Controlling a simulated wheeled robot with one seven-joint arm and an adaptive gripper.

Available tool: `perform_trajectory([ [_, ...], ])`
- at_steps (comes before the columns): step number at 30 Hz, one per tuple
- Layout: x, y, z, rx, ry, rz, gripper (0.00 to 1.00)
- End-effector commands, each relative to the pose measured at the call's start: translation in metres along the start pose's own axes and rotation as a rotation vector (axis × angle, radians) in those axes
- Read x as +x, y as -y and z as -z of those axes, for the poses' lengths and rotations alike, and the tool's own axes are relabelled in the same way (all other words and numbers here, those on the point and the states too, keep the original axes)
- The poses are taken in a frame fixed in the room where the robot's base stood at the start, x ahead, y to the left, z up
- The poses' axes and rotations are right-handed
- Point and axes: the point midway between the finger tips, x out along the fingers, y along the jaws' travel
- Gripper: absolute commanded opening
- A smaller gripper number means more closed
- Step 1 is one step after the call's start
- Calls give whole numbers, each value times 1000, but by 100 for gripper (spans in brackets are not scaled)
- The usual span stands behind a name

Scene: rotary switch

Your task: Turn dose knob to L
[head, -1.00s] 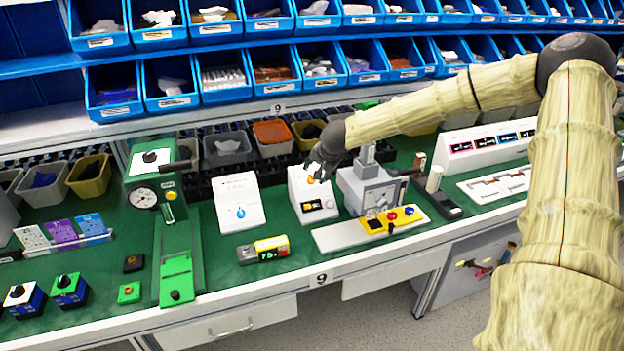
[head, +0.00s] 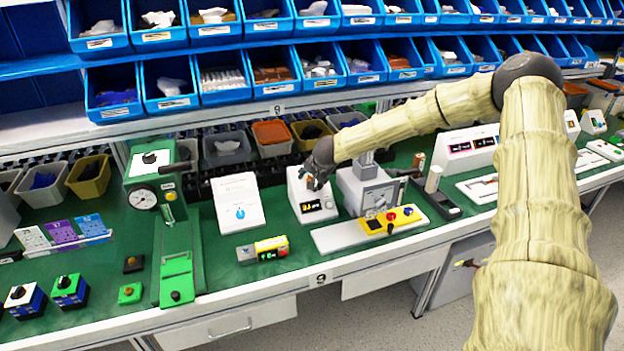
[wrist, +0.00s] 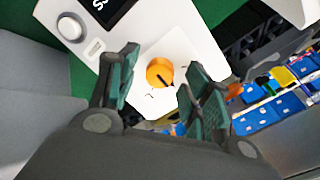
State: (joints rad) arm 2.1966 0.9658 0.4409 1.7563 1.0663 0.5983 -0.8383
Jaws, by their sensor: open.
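An orange round knob (wrist: 160,72) with a dark pointer line sits on a white box (wrist: 183,45) in the wrist view. A small dark mark is printed beside the knob; I cannot read it surely. In the head view the white box (head: 297,192) stands mid-bench, its knob largely hidden by my gripper. My gripper (head: 318,182) is at the box's upper face. In the wrist view my gripper (wrist: 160,70) is open, its green-padded fingers on either side of the knob, with no clear contact.
The box carries a dark display (head: 311,206). A grey machine (head: 365,187) stands close to its right, with a yellow control panel (head: 398,217) in front. A white sloped box (head: 239,200) with a blue knob stands to the left. Blue bins (head: 273,77) line the shelf behind.

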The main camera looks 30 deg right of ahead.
Motion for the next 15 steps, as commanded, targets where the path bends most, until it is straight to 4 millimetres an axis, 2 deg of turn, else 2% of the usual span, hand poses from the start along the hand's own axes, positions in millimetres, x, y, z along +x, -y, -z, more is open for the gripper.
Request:
perform_trajectory([
  [12, 4, 0, 0, 0, 0, -1, 49],
  [15, 4, 0, 0, 0, 0, -1, 31],
])
